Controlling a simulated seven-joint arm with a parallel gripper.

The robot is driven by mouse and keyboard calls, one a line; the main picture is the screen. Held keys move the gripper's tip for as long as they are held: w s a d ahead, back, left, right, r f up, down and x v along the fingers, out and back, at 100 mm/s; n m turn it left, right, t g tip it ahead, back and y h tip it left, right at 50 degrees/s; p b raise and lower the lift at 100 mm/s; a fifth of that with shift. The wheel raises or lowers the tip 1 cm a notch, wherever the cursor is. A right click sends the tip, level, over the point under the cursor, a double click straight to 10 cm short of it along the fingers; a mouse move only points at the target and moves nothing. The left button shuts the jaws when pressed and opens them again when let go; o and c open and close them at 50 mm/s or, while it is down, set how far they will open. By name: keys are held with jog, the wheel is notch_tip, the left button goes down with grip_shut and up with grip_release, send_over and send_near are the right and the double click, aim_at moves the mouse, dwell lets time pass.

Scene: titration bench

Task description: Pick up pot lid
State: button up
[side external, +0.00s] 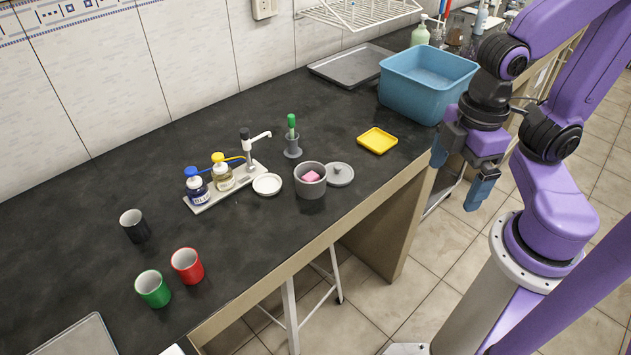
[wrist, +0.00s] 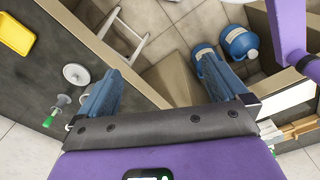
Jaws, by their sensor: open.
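The pot lid (side external: 340,174) is a grey disc with a small knob on top, lying on the dark counter right of the grey pot (side external: 311,187). The pot is open and holds a pink thing. I cannot tell whether lid and pot touch. My gripper (side external: 462,172) is open and empty, off the counter's front edge, well to the right of the lid.
A yellow tray (side external: 377,141) and a blue tub (side external: 425,85) stand toward my gripper's side. A green-topped brush in a holder (side external: 292,148), a white dish (side external: 267,184) and a bottle rack (side external: 226,188) are left of the lid. Several mugs are farther left.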

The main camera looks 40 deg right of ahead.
jog(key=w+a+n, duration=0.1)
jog(key=w+a, duration=0.1)
jog(key=w, duration=0.4)
jog(key=n, duration=0.7)
send_over(338, 166)
notch_tip(338, 166, down, 3)
jog(key=f, duration=1.1)
jog(key=shift+d+f, duration=0.35)
jog(key=shift+d, duration=0.05)
jog(key=shift+a+f, duration=0.15)
jog(key=shift+f, duration=1.15)
jog(key=shift+a+f, duration=0.15)
jog(key=shift+f, duration=1.15)
jog(key=shift+c, duration=0.3)
jog(key=c, duration=0.7)
